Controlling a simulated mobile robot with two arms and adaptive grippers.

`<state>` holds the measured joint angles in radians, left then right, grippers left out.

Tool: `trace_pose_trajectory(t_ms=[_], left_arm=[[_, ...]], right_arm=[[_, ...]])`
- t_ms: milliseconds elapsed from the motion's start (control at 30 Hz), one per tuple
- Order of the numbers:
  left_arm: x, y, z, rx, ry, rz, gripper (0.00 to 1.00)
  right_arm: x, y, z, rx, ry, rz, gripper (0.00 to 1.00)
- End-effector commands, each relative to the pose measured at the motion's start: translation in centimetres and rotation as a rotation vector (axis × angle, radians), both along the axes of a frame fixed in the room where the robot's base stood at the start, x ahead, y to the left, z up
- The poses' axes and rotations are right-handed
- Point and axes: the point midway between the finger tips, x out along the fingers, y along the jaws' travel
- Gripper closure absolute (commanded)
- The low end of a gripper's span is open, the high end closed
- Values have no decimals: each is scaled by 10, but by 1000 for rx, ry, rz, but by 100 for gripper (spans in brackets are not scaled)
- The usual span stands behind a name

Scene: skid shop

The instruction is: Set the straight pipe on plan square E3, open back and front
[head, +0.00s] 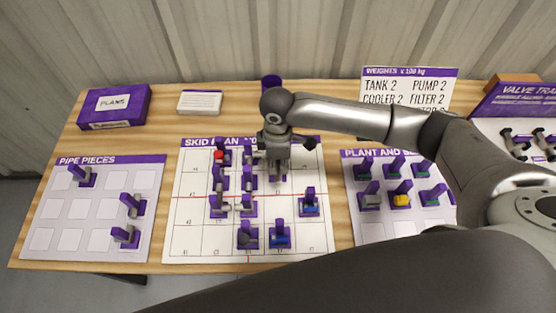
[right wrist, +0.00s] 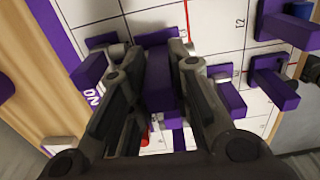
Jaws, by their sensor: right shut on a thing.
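My right gripper (head: 276,172) is low over the back middle of the skid plan board (head: 310,240). In the right wrist view the gripper (right wrist: 149,52) is shut on a piece with an upright purple tab (right wrist: 160,80), which I take to be the straight pipe. Its pipe body is mostly hidden behind the fingers, so I cannot tell which way its ends face or whether it touches the board. The label E2 shows on the board in the right wrist view (right wrist: 240,24). I cannot read E3. My left gripper is not in view.
Several pieces with purple tabs stand close left of the gripper, one with a red top (head: 218,156). A blue piece (head: 310,207) stands to the right. The pipe pieces board (head: 60,225) is at left, the plant board (head: 370,225) at right. The board's right front is bare.

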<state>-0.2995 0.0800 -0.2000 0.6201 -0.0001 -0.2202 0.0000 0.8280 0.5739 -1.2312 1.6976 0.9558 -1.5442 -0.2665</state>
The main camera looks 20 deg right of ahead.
Motion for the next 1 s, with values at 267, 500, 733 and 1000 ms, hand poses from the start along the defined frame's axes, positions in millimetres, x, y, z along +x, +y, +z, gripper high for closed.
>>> trace_pose_trajectory(t_ms=[267, 500, 733, 1000], left_arm=[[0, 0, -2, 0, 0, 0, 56], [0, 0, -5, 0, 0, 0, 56], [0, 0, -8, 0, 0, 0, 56], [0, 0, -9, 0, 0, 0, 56]], right_arm=[[0, 0, -7, 1, 0, 0, 100], [0, 0, -19, 0, 1, -1, 100], [0, 0, -30, 1, 0, 0, 100], [0, 0, -35, 1, -1, 0, 100]])
